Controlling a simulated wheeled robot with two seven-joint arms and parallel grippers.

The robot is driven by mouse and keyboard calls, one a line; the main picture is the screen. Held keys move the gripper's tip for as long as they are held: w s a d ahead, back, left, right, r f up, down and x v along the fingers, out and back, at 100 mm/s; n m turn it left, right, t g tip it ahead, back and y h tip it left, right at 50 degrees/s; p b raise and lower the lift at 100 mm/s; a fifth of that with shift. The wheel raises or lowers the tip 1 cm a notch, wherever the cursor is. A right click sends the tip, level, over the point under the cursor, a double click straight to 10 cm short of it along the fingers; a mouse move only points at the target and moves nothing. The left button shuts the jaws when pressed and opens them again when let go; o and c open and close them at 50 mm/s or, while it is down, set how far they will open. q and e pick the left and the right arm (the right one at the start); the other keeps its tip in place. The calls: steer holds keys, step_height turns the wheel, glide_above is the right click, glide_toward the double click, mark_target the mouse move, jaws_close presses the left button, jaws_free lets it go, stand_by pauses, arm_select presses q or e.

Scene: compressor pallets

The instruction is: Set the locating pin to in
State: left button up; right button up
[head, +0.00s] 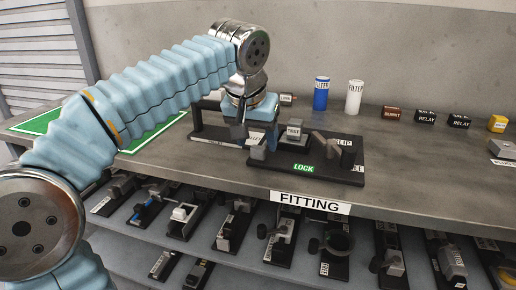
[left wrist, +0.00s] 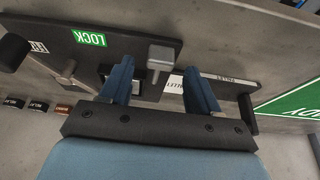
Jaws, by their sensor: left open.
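A black fixture board (head: 262,172) with a green LOCK label (head: 303,168) lies on the bench. My left gripper (head: 256,135) points down over its left part, with the fingers partly hidden by the arm. In the left wrist view the left gripper (left wrist: 160,90) is open. A grey square-headed post (left wrist: 161,54) stands between and slightly beyond its fingertips, with no clear contact. It also shows in the head view (head: 257,152). It may be the locating pin; I cannot read an in or out mark. My right gripper is not in view.
Blue (head: 321,93) and white (head: 354,97) filters and small boxes stand behind. Several fixtures fill the shelf below.

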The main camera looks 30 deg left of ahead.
arm_select(q)
steer(key=shift+x, duration=1.1)
steer(key=shift+c, duration=0.2)
jaws_close()
